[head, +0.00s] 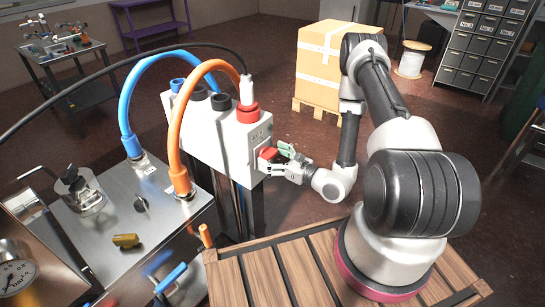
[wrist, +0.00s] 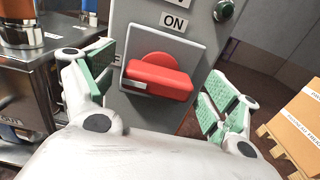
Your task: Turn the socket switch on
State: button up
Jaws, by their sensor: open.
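The socket switch is a red rotary handle (wrist: 158,80) on a grey plate, below an "ON" label (wrist: 174,22), on the end face of the grey box. The handle lies roughly level, slightly tilted in the wrist view. In the head view the red handle (head: 268,154) is partly hidden by my gripper (head: 284,163). In the wrist view my gripper (wrist: 155,98) is open, with one green-padded finger on each side of the handle. No clear contact with the pads shows. Another label at the handle's left is mostly hidden by the left finger.
A steel bench (head: 110,215) stands at left, a wooden slatted crate (head: 300,270) below my arm. A carton stack (head: 318,60) stands behind on a pallet.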

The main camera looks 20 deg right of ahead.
jog(key=c, duration=1)
jog(key=shift+c, duration=0.2)
jog(key=m, duration=0.4)
jog(key=shift+d+m, duration=0.1)
jog(key=shift+m, duration=0.3)
jog(key=m, duration=0.4)
jog(key=shift+w+d+f+m, duration=0.1)
jog(key=shift+f+m, duration=0.05)
jog(key=shift+m, duration=0.15)
jog(key=m, duration=0.4)
jog(key=shift+f+m, duration=0.1)
jog(key=shift+m, duration=0.2)
jog(key=shift+f+m, duration=0.1)
jog(key=shift+m, duration=1.9)
